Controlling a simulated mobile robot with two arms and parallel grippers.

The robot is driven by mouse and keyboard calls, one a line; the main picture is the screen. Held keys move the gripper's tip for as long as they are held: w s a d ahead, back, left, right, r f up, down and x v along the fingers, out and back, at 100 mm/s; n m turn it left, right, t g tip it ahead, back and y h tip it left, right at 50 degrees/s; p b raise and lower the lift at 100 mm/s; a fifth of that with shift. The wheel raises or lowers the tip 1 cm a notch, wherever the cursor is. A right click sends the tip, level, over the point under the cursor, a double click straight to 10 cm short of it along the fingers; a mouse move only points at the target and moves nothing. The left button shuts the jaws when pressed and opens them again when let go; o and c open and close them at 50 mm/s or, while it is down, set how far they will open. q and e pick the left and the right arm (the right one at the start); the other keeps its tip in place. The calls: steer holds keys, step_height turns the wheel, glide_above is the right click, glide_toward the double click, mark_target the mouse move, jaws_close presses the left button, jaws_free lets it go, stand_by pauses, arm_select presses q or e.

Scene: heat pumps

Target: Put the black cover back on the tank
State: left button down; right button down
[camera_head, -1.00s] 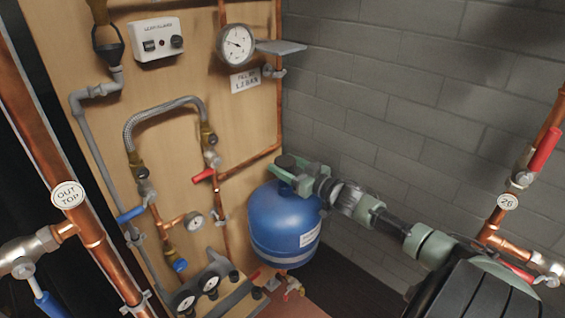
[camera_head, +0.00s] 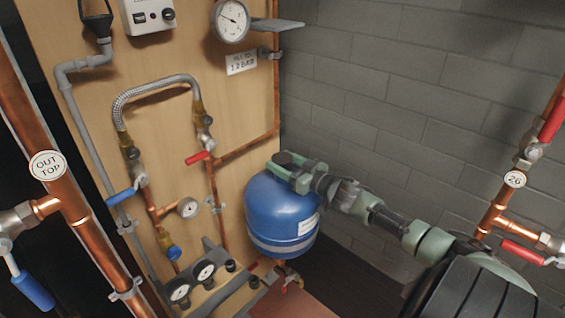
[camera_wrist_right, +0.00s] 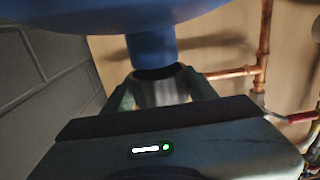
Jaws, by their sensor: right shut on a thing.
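The blue tank (camera_head: 275,222) with a white label hangs in front of the wooden panel, near the grey wall. My right gripper (camera_head: 297,168) is at the tank's top, its arm coming from the lower right. It is shut on the black cover (camera_head: 286,158). In the right wrist view, the cover (camera_wrist_right: 160,90) sits between the two fingers (camera_wrist_right: 161,92), its dark hollow facing the tank's blue neck (camera_wrist_right: 151,46). The neck's end overlaps the cover's rim in that view; I cannot tell whether they touch. My left gripper is not in view.
Copper pipes (camera_head: 488,212) stand at the right.

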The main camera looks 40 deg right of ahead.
steer(key=shift+r+p, duration=0.2)
steer(key=shift+p, duration=0.25)
steer(key=shift+f, duration=0.2)
stand_by(0.6)
steer(key=shift+f+b, duration=0.55)
steer(key=shift+f, duration=1.45)
stand_by(1.7)
steer(key=shift+c, duration=2)
jaws_free()
steer(key=shift+s, duration=0.1)
steer(key=shift+s+d+r+p, duration=0.1)
steer(key=shift+s+p, duration=0.95)
steer(key=shift+s, duration=0.2)
steer(key=shift+s+d+p, duration=0.15)
steer(key=shift+s+p, duration=0.8)
steer(key=shift+s, duration=0.55)
steer(key=shift+s+d+p, duration=0.1)
steer(key=shift+s+p, duration=0.85)
steer(key=shift+s, duration=0.55)
